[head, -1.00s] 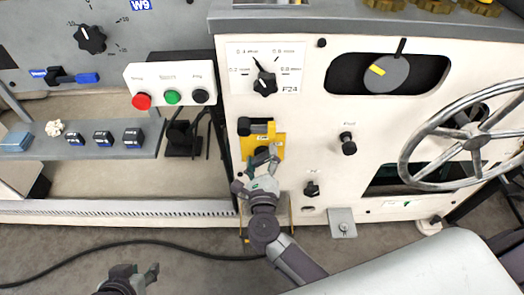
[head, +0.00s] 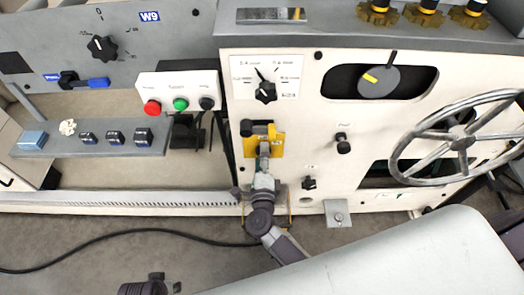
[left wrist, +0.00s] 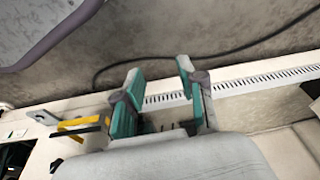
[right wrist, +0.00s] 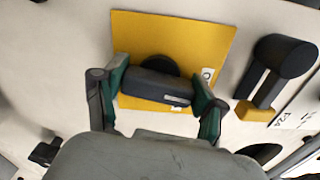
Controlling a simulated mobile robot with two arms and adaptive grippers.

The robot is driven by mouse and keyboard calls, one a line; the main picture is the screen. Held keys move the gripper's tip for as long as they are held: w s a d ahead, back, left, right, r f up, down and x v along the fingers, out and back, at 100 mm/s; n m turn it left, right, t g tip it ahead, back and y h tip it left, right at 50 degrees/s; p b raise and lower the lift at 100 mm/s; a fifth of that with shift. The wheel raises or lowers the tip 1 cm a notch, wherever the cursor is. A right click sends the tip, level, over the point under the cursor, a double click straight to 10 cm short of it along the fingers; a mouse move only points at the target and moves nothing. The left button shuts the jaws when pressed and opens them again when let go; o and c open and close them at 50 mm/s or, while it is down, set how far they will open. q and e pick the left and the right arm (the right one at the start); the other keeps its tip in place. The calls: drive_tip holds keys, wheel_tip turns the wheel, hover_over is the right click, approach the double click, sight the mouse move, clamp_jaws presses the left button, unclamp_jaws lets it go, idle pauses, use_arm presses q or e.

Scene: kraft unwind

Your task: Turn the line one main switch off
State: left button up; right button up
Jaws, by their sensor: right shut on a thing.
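A yellow plate (head: 277,141) with a black switch handle is on the cream machine front in the head view. In the right wrist view the yellow plate (right wrist: 205,45) is close, and the dark handle (right wrist: 155,87) lies across it between the fingers. My right gripper (right wrist: 160,90) is shut on this handle. In the head view my right gripper (head: 264,165) covers the lower part of the plate, and the handle is mostly hidden. My left gripper (left wrist: 160,92) is open and empty, away from the machine front, and shows at the bottom of the head view (head: 150,286).
A second black lever (head: 257,129) sits at the plate's top; it also shows in the right wrist view (right wrist: 270,72). A selector knob (head: 265,92), a black knob (head: 343,144) and a handwheel (head: 461,138) are nearby. A button box (head: 180,86) is left. A cable crosses the floor.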

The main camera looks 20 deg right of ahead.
use_arm(q)
drive_tip(key=shift+s+a+f+p, duration=0.1)
drive_tip(key=shift+s+f+p, duration=0.15)
drive_tip(key=shift+f, duration=0.6)
drive_tip(key=shift+s+d+f+p, duration=0.15)
drive_tip(key=shift+s+f, duration=0.2)
drive_tip(key=shift+f, duration=0.55)
drive_tip(key=shift+s+a+f+p, duration=0.2)
drive_tip(key=shift+s+f, duration=0.1)
drive_tip(key=shift+f, duration=0.55)
use_arm(e)
drive_tip(key=shift+f+n, duration=0.15)
drive_tip(key=shift+n, duration=0.95)
drive_tip(key=o, duration=1.1)
drive_tip(key=shift+o, duration=0.2)
drive_tip(key=shift+s+a, duration=0.1)
drive_tip(key=shift+s, duration=0.15)
drive_tip(key=v, duration=1.1)
drive_tip(key=shift+s, duration=0.25)
drive_tip(key=shift+a, duration=0.1)
